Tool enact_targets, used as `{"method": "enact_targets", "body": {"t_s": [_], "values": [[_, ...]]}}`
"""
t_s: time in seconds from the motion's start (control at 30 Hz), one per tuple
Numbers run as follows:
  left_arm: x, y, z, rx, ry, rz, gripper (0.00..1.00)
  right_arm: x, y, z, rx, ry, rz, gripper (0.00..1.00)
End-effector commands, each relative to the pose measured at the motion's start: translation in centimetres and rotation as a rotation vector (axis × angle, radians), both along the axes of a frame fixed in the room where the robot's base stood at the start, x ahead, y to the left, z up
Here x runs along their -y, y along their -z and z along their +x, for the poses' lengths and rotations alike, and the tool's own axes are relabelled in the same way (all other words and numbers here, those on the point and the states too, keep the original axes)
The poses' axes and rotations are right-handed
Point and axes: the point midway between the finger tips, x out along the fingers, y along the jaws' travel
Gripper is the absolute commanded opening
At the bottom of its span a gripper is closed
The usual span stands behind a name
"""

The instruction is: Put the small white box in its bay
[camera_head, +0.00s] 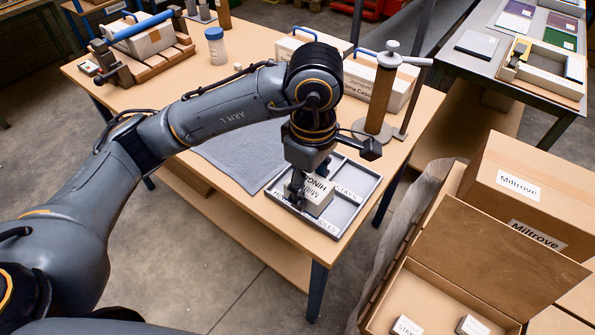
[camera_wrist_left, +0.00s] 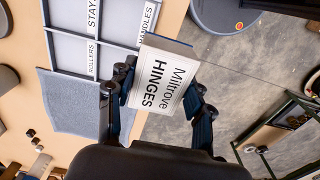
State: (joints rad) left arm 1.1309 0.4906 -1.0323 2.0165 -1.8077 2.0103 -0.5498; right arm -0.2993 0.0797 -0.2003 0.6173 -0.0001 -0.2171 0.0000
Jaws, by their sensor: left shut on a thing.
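The small white box (camera_head: 319,197), marked "Miltrove HINGES", is between the fingers of my left gripper (camera_head: 304,188). In the left wrist view the box (camera_wrist_left: 160,80) shows its label, with a finger of my left gripper (camera_wrist_left: 161,88) against each side. The grey divided tray (camera_head: 363,190) lies on the wooden table, under and around the box. Its bay labels STAYS, HANDLES and ROLLERS read in the left wrist view (camera_wrist_left: 118,43). The box covers a front part of the tray; I cannot tell whether it touches the floor there. My right gripper is not in view.
A grey mat (camera_head: 240,152) lies left of the tray. A post with a handle (camera_head: 382,90) and white cartons (camera_head: 362,82) stand behind it. At front right, an open carton (camera_head: 455,290) holds small white boxes (camera_head: 407,326). A blue-capped jar (camera_head: 216,47) stands farther back.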

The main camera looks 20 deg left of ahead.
Motion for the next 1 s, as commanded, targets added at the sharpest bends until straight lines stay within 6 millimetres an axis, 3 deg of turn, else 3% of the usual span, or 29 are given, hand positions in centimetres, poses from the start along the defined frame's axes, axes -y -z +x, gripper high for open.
{"method": "enact_targets", "body": {"t_s": [0.23,0.4,0.73,1.0], "values": [[-3.3,2.4,5.4,-0.004,-0.008,0.001,0.08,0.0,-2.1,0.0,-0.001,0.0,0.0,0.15],[-4.5,5.8,7.7,-0.004,-0.003,0.001,0.08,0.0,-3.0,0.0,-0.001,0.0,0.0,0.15],[-5.7,8.8,9.8,-0.002,0.0,0.001,0.08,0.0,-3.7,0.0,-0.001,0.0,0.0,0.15],[-5.6,11.7,9.8,0.001,0.003,0.0,0.08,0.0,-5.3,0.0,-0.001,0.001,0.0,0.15]]}}
